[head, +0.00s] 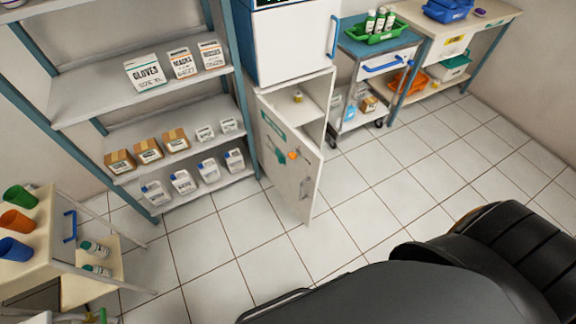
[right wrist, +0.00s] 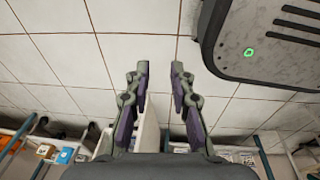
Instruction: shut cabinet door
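The white lower cabinet (head: 318,92) stands beneath a white-fronted unit with a blue handle. Its door (head: 291,176) is swung wide open toward the room, with a grey handle near its free edge and green and orange marks on its face. A small yellowish item (head: 298,97) sits on the inner shelf. In the right wrist view my right gripper (right wrist: 159,72) is open, with nothing between its fingertips and floor tiles behind. A pale upright panel (right wrist: 149,132) shows beyond the finger bases; I cannot tell whether it is the door. My left gripper is not in view.
A shelf rack (head: 150,95) with boxes and bottles stands left of the cabinet. A cart with cups (head: 17,220) is at lower left. A trolley (head: 372,45) and a table (head: 470,25) stand at right. Tiled floor before the door is clear.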

